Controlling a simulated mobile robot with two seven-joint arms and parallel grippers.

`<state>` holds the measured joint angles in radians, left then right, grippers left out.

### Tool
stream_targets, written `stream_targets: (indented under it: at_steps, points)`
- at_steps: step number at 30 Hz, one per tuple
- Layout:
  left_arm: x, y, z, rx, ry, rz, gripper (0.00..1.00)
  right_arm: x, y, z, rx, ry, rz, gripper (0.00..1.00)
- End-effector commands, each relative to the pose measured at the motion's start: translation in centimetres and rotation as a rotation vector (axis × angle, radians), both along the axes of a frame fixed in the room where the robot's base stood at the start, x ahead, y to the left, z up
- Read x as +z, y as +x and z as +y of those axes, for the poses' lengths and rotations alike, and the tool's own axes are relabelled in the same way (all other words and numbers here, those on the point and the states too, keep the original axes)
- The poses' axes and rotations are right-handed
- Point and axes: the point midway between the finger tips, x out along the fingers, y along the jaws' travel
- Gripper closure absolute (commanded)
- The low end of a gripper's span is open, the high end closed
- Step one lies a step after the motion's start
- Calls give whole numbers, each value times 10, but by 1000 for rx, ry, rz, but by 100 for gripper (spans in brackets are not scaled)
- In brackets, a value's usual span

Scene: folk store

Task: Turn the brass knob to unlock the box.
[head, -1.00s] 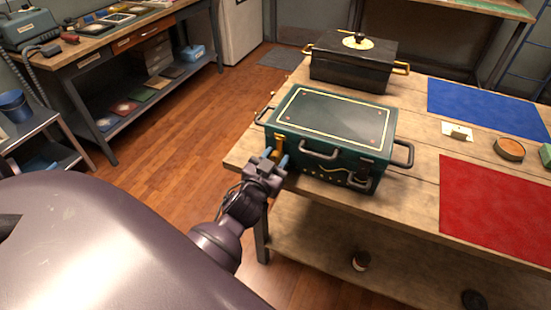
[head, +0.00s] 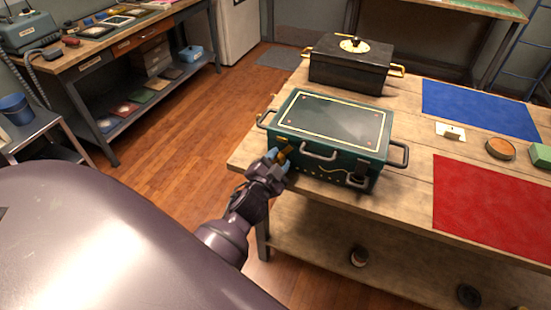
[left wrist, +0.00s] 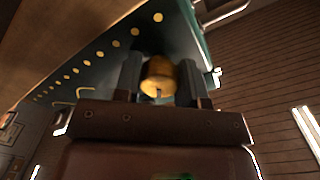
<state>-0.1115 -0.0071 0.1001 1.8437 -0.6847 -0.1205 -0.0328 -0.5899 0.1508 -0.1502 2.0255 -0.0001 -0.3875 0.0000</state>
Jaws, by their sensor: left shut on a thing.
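The green box (head: 331,125) with yellow trim and dark handles stands on the wooden table. Its brass knob (head: 282,156) is on the front face, at the left end, partly hidden by my gripper. My left gripper (head: 277,158) is at that front left corner, turned so its fingers tilt. In the left wrist view the brass knob (left wrist: 159,77) sits between the two fingers of my left gripper (left wrist: 157,80), which is shut on it. The right gripper is not in view.
A black box (head: 350,68) with brass handles stands behind the green one. Wooden floor is open at the left.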

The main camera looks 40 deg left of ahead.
Motion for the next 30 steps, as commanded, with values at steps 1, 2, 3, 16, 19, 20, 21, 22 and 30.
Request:
stream_targets:
  at_steps: [1, 2, 3, 16, 19, 20, 21, 22, 30]
  points:
    - [3, 0, 0, -1, 43, 8, 86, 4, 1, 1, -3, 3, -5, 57]
    - [3, 0, 0, -1, 72, 14, 86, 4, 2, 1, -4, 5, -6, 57]
    - [3, 0, 0, -1, 110, 23, 86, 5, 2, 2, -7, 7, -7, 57]
    - [2, 0, 0, -1, 506, 120, 86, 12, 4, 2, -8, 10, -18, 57]
    - [2, 0, 0, -1, 596, 141, 86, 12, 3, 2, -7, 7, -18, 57]
    - [2, 0, 0, -1, 622, 148, 86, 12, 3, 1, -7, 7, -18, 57]
    - [2, 0, 1, 0, 656, 156, 86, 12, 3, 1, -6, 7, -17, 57]
    - [2, 0, 0, -1, 680, 162, 86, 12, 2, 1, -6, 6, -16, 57]
    - [2, 0, 0, -1, 861, 204, 86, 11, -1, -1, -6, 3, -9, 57]
